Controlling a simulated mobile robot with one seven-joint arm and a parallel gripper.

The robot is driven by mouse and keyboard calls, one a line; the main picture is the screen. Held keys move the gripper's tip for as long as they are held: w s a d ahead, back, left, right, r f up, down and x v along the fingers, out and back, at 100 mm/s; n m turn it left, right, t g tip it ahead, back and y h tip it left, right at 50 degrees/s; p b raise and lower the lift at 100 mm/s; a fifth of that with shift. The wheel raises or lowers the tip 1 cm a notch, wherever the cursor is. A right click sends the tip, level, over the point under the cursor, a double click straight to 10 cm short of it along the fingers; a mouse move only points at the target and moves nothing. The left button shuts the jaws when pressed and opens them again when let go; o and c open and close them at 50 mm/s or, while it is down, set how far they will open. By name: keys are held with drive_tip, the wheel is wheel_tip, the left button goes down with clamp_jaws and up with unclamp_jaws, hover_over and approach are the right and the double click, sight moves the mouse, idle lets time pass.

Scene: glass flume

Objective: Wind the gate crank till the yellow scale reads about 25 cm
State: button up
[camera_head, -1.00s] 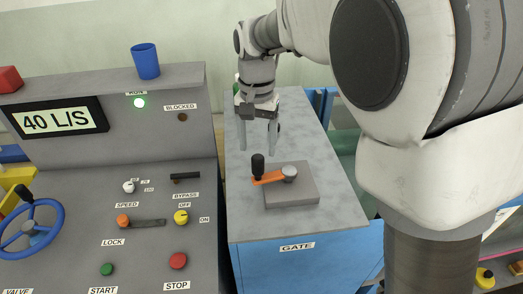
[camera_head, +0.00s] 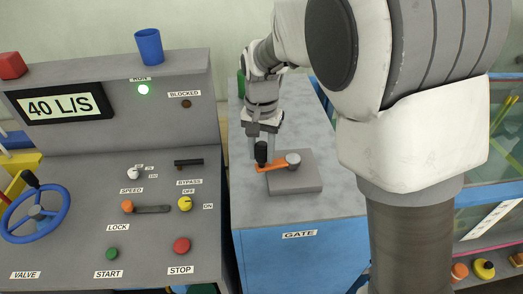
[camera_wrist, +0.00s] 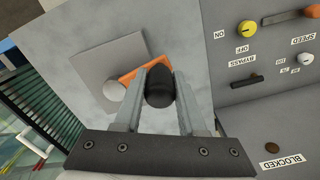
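The gate crank has an orange arm (camera_head: 275,166), a grey hub (camera_head: 293,159) and an upright black knob (camera_head: 261,153). It sits on a grey plate (camera_head: 305,182) on top of the gate box. The crank arm points left from the hub in the head view. My gripper (camera_head: 264,150) is down at the knob. In the wrist view my gripper (camera_wrist: 162,90) has its two fingers on either side of the black knob (camera_wrist: 160,86), with small gaps visible, so it looks open around it. The yellow scale is not clearly seen in either view.
A control desk stands to the left with a blue valve wheel (camera_head: 38,212), a red stop button (camera_head: 181,245) and a display (camera_head: 60,104) reading 40 L/S. A blue cup (camera_head: 148,46) stands on its top ledge. The gate box top around the plate is clear.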

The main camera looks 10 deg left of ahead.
clamp_jaws()
idle(1.0)
